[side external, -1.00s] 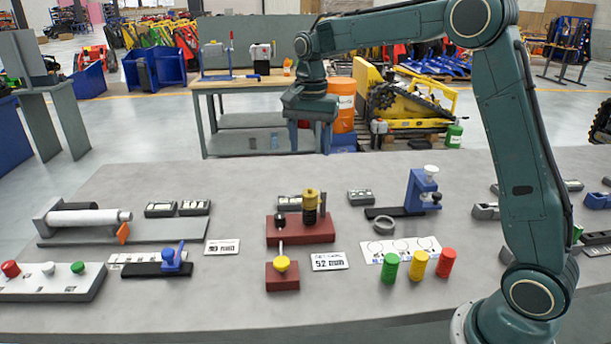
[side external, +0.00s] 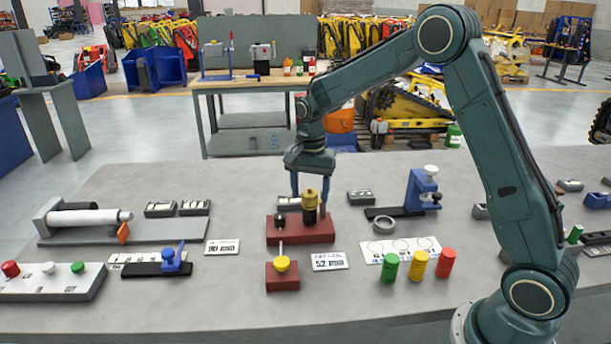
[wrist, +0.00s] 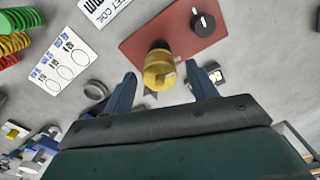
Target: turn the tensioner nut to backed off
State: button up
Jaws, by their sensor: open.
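The tensioner nut appears to be the yellow, brass-coloured cap (side external: 309,194) on a dark upright post on a red base plate (side external: 314,236). In the wrist view the yellow nut (wrist: 159,72) lies between and slightly beyond my two blue fingertips. My gripper (side external: 310,190) points down, with one finger on each side of the nut's top. In the wrist view my gripper (wrist: 161,76) is open, with a gap between each finger and the nut. Whether the fingertips reach down to the nut's height is hard to tell. The nut's marking is not readable.
A black knob with a white line (wrist: 204,22) sits on the same plate. A lever with a yellow ball (side external: 282,264) and a "52 mm" card (side external: 330,261) are in front. A blue fixture (side external: 421,191) stands to the right, behind green, yellow and red coils (side external: 419,264).

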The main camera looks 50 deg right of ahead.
jog(key=shift+f, duration=0.3)
jog(key=shift+c, duration=0.3)
jog(key=c, duration=0.9)
